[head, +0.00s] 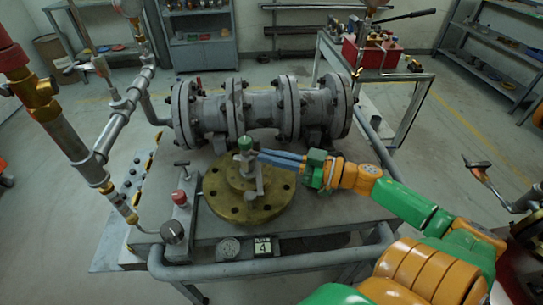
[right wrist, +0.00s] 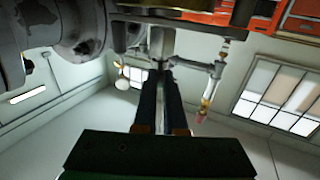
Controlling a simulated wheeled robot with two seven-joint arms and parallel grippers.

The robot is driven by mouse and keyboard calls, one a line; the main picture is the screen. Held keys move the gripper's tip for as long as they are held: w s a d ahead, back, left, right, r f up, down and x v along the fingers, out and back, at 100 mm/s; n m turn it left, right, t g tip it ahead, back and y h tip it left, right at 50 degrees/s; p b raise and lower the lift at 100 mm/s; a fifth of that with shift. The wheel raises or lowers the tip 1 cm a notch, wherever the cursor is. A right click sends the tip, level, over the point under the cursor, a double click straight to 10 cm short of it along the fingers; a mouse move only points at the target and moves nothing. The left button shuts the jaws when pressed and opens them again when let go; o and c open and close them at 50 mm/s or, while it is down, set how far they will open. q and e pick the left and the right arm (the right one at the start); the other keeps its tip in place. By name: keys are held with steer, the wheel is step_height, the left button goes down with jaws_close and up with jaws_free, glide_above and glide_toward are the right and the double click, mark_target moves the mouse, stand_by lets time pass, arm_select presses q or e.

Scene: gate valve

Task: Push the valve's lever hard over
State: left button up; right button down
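The valve stands on a round brass flange (head: 220,203) on the bench. Its upright grey body (head: 249,172) has a green cap (head: 245,144) on top. I cannot clearly tell the lever from the rest of the grey metalwork. My right gripper (head: 260,155) reaches in from the right, with its long blue fingers close together and their tips beside the valve just below the cap. In the right wrist view the dark fingers (right wrist: 160,72) lie side by side and end near a grey metal block (right wrist: 161,43). Contact is unclear. My left gripper is out of view.
A large grey flanged pipe (head: 262,112) lies behind the valve. A pipe run with a red and brass fitting (head: 66,138) stands at the left. A small red-topped fitting (head: 180,198) is left of the flange. A bench with a red box (head: 362,55) stands behind.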

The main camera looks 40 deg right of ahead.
mark_target(249, 155)
steer(key=a+m+t+h+p, duration=0.1)
steer(key=h+p, duration=0.1)
steer(key=p, duration=0.1)
steer(key=a+m+t+h+p, duration=0.1)
steer(key=m+h+p, duration=0.1)
steer(key=h+p, duration=0.1)
steer(key=s+m+h+p, duration=0.1)
steer(key=m+h+p, duration=0.1)
steer(key=p, duration=0.1)
steer(key=shift+a+r+t, duration=0.25)
steer(key=shift+a+t, duration=0.15)
steer(key=shift+a+f+m+h+p, duration=0.1)
steer(key=shift+a+m+h+p, duration=0.2)
steer(key=shift+m+h, duration=0.5)
steer(key=shift+a+f+m+h+p, duration=0.1)
steer(key=shift+a+m+h+p, duration=0.25)
steer(key=shift+h, duration=0.85)
steer(key=shift+d, duration=0.1)
steer(key=c, duration=1)
jaws_free()
